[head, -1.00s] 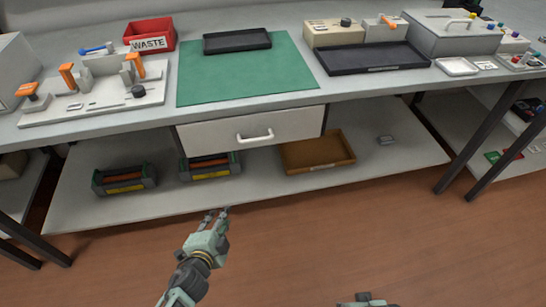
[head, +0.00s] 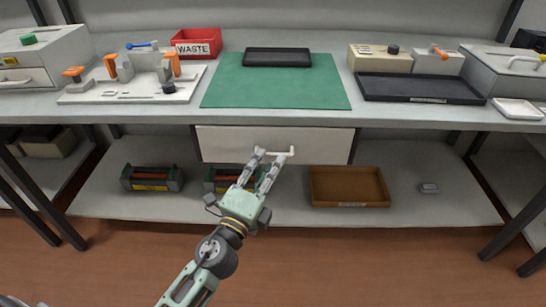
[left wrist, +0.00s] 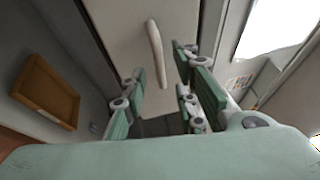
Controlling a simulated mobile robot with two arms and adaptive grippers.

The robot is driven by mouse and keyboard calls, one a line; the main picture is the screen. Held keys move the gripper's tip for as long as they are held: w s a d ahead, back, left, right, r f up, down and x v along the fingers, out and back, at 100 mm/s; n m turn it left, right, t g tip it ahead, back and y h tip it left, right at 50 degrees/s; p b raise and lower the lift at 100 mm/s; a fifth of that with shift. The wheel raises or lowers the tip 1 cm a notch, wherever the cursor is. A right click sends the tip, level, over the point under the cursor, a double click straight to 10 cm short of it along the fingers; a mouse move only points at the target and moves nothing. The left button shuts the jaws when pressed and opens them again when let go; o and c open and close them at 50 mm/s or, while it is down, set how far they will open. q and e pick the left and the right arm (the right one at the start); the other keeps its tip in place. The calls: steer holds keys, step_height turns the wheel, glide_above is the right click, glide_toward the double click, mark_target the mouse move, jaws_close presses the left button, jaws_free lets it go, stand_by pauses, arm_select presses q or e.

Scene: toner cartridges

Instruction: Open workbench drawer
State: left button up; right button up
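The workbench drawer (head: 225,143) has a plain white front under the bench top and looks closed. Its pale bar handle (head: 291,152) is partly covered by my left gripper in the head view. My left gripper (head: 268,154) is at the handle, with its fingers apart. In the left wrist view the handle (left wrist: 155,48) stands on the drawer front (left wrist: 122,35), ahead of and between the open fingers (left wrist: 160,72). Whether a finger touches it I cannot tell. My right gripper is not in view.
The green mat (head: 275,85) lies on the bench above the drawer. On the lower shelf (head: 285,213) are a brown tray (head: 349,204), two dark toner cartridges (head: 152,179) and a small grey block (head: 428,188). Floor in front is clear.

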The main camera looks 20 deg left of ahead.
arm_select(q)
steer(key=shift+w+d+r, duration=0.1)
steer(key=shift+w, duration=0.6)
steer(key=shift+w+d+r, duration=0.1)
steer(key=shift+w, duration=0.6)
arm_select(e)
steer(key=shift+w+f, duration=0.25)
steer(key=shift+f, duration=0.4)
arm_select(q)
steer(key=shift+c, duration=0.3)
jaws_close()
steer(key=shift+f, duration=0.1)
